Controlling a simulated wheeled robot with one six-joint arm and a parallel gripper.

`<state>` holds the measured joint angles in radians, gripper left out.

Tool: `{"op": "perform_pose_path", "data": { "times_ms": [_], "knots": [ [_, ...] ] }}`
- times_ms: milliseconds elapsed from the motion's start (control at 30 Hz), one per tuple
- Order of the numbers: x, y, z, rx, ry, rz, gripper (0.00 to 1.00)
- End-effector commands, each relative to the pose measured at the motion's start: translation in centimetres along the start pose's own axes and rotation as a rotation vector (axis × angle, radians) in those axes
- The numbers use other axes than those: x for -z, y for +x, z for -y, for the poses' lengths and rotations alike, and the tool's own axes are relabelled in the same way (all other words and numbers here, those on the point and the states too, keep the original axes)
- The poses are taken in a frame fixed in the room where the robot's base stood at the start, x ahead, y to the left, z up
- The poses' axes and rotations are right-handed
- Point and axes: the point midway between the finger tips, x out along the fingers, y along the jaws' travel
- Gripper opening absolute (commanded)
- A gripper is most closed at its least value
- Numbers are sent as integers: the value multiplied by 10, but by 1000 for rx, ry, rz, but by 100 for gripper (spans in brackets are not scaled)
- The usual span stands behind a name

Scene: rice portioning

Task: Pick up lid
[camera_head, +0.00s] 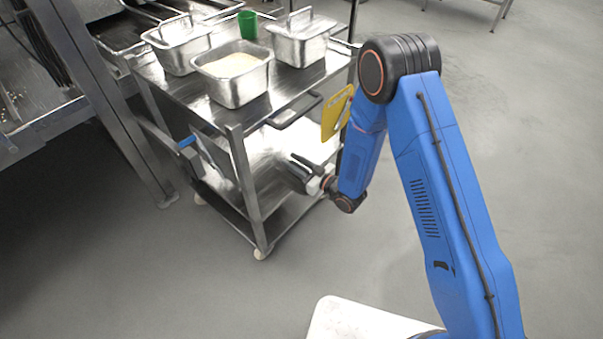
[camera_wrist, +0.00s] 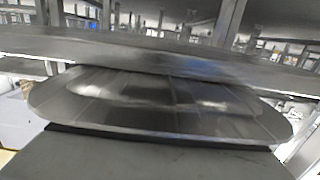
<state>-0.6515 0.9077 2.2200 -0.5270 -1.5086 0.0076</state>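Two steel pans stand on the cart's top with steel lids on them: the left lid (camera_head: 176,30) and the right lid (camera_head: 301,22). Each lid has a raised handle. Between and in front of them is an open pan (camera_head: 232,82) with pale rice in it. My gripper (camera_head: 297,168) is below the cart's top, near the lower shelf and below the pans. It is small and dark there, and its fingers are not clear. In the wrist view a shiny, many-sided steel surface (camera_wrist: 160,112) fills the middle, blurred. I cannot tell whether it is held.
The steel cart (camera_head: 237,150) has a dark handle (camera_head: 295,110) on its near side. A green cup (camera_head: 247,25) stands behind the pans. A yellow card (camera_head: 336,113) hangs by the cart's right side. Steel equipment stands at left. The floor (camera_head: 530,130) at right is clear.

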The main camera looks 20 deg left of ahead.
Motion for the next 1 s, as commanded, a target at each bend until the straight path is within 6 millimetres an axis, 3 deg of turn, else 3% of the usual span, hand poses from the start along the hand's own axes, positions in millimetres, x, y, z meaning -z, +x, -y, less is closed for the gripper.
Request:
{"op": "perform_pose_path", "data": {
  "times_ms": [100,233,667,1000],
  "knots": [
    [0,0,0,0,0,0,30],
    [0,0,0,0,0,0,0],
    [5,0,0,0,-1,-2,0],
    [50,-3,0,0,-2,-3,0]
  ]
}}
